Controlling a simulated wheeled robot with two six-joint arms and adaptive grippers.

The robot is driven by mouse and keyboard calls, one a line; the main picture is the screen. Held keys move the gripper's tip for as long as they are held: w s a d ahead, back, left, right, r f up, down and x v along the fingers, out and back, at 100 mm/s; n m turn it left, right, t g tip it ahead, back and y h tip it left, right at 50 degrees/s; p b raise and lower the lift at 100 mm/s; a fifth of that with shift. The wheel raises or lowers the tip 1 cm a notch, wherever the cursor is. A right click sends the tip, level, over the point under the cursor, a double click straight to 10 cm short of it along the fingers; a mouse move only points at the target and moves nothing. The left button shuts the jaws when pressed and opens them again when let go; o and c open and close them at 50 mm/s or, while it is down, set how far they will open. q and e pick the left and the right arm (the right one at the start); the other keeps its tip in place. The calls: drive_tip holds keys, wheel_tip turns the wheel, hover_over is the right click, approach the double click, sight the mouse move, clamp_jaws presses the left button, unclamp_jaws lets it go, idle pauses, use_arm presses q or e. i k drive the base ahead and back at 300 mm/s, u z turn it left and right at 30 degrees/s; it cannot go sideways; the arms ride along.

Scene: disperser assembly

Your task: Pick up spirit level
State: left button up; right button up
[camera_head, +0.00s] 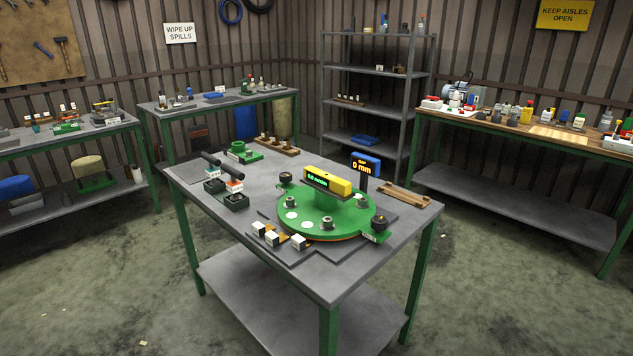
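The spirit level (340,186) is a yellow bar with a dark face and a lit green readout. It appears to rest on a raised part at the centre of the round green disc (300,228), on the middle table. Its lower edge and support are partly hidden by the angle. Neither of my grippers is in view.
A blue gap display reading 0 mm (366,164) stands close behind the level. A wooden holder (403,196) lies to the right, small white blocks (272,239) in front, and black-handled tools (232,178) at left. The table's (335,279) front corner is bare.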

sight(340, 187)
drive_tip(key=z, duration=1.95)
drive_tip(key=i, duration=2.2)
drive_tip(key=u, duration=0.45)
